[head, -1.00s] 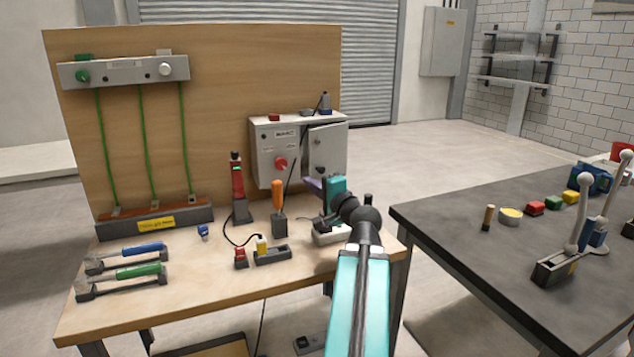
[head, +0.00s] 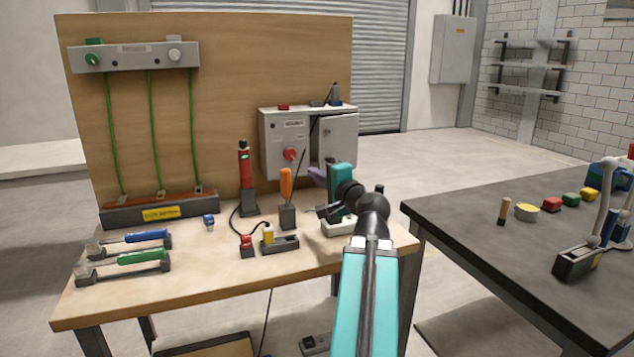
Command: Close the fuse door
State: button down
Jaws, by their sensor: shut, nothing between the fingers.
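The fuse box (head: 290,135) is a light grey cabinet with a red round knob, in front of the wooden board at the back of the workbench. Its fuse door (head: 340,137) is the grey panel on the right side of the front. It stands at an angle to the rest of the front, with a dark gap along its left edge. My gripper (head: 317,176) is shut and empty, just below the door's lower left corner. Part of it is hidden by my teal wrist. I cannot tell whether it touches the door.
An orange-handled screwdriver (head: 286,183) stands in a holder left of my gripper, and a red tool (head: 245,166) stands farther left.

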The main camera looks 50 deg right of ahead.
jog(key=shift+a+b, duration=0.25)
jog(key=shift+b, duration=0.25)
jog(key=s+d+r+g+y+p, duration=0.3)
jog(key=s+d+p, duration=0.6)
jog(key=p, duration=1.8)
jog(key=shift+s+d+r+n+g+p, duration=0.15)
jog(key=shift+s+r+n+g+p, duration=0.2)
jog(key=shift+s+r+g, duration=0.7)
jog(key=shift+s+r+t, duration=0.1)
jog(key=shift+s+t, duration=0.1)
jog(key=shift+t, duration=0.05)
